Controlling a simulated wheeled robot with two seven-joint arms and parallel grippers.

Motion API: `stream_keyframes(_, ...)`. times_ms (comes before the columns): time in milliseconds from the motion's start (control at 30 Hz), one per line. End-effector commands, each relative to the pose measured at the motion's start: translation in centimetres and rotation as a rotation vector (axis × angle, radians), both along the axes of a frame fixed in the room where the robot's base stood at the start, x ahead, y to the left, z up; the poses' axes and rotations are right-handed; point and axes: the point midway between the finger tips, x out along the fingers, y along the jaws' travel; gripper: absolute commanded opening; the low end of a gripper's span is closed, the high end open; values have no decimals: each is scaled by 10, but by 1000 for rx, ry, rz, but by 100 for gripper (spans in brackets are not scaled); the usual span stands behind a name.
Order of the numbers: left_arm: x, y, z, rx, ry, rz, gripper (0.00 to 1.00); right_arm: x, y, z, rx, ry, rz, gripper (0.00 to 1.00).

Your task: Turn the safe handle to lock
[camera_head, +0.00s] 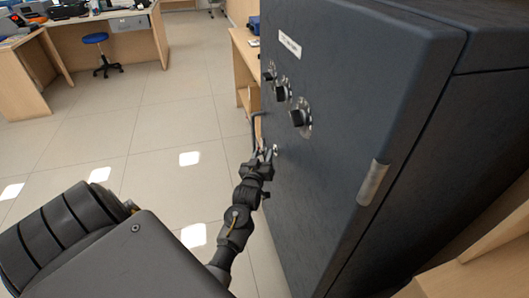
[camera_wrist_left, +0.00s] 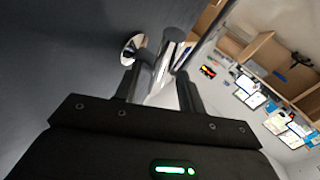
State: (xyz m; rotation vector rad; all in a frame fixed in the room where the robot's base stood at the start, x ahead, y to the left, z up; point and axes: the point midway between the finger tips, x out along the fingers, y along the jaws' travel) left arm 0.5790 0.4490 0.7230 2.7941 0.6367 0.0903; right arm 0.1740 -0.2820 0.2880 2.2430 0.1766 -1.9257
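The dark grey safe (camera_head: 345,120) stands at the right of the head view with its door closed. Its metal handle (camera_head: 256,128) shows low on the door's left side, beside a small round plate. My left gripper (camera_head: 262,155) is at the handle, just below its visible bar. In the left wrist view the handle (camera_wrist_left: 168,58) reaches between the two fingers of my left gripper (camera_wrist_left: 158,92). The fingers are apart, with a light gap beside the handle; whether one finger touches it I cannot tell. My right gripper is in neither view.
Several black dials (camera_head: 299,117) sit on the door above the handle. A silver hinge (camera_head: 372,183) is at the door's right edge. A wooden desk (camera_head: 245,75) stands behind the safe. A blue stool (camera_head: 96,39) is far off; the tiled floor (camera_head: 150,125) between is clear.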

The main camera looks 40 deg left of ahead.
Motion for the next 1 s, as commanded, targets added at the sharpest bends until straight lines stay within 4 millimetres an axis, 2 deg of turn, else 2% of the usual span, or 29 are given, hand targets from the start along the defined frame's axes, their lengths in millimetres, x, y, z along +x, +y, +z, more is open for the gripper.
stream_keyframes(200, 19, 10, 0, 0, 0, 1, 40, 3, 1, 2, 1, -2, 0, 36)
stream_keyframes(533, 22, 11, 0, -1, 1, 1, 40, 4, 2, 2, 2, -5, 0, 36)
stream_keyframes(833, 22, 11, -1, -1, 1, 1, 2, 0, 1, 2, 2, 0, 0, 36)
stream_keyframes(1000, 22, 11, 0, -1, 2, 0, 0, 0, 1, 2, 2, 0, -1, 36)
